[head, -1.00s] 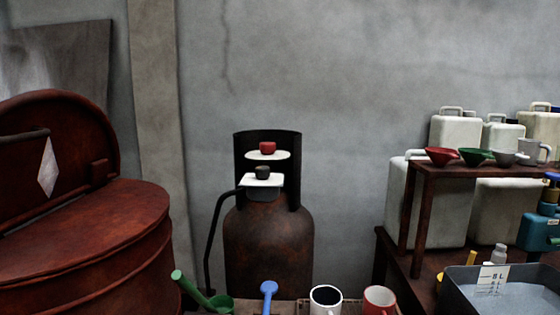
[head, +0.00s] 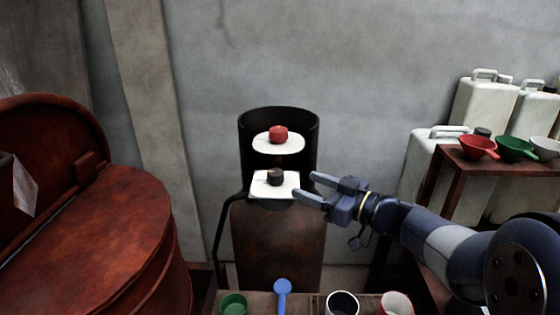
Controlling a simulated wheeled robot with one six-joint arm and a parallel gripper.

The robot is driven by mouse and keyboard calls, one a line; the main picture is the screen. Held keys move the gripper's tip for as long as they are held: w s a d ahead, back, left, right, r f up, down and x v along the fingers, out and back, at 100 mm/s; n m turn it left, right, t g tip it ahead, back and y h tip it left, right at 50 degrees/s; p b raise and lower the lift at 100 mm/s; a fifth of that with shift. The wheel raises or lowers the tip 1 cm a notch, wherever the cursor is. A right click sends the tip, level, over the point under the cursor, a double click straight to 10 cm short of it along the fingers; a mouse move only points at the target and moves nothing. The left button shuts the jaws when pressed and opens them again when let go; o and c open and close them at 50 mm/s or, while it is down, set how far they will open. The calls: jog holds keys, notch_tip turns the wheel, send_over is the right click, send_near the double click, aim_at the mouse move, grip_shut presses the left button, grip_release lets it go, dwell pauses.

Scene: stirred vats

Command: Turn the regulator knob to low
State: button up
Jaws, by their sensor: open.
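A rusty brown gas cylinder (head: 277,245) stands against the wall with a dark open collar (head: 250,122) around its top. Inside the collar, a red knob (head: 278,134) sits on a round white plate (head: 262,146). Below it, a small dark knob (head: 275,177) sits on a squarish white plate (head: 289,185). Markings on the plates are too small to read. My gripper (head: 311,187) reaches in from the right, open and empty, its fingers pointing left. Its fingertips are just right of the lower plate and the dark knob, apart from the knob.
A dark hose (head: 220,240) runs down the cylinder's left side. A rusty drum (head: 100,240) stands left. A blue ladle (head: 283,288), a green cup (head: 233,303) and mugs (head: 342,303) stand in front. A shelf with funnels (head: 478,147) and white canisters (head: 485,105) is at right.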

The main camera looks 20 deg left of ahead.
aim_at(282, 176)
jog(key=x, duration=1)
jog(key=shift+f+p, duration=0.1)
jog(key=shift+p, duration=0.3)
jog(key=shift+c, duration=0.4)
jog(key=c, duration=0.9)
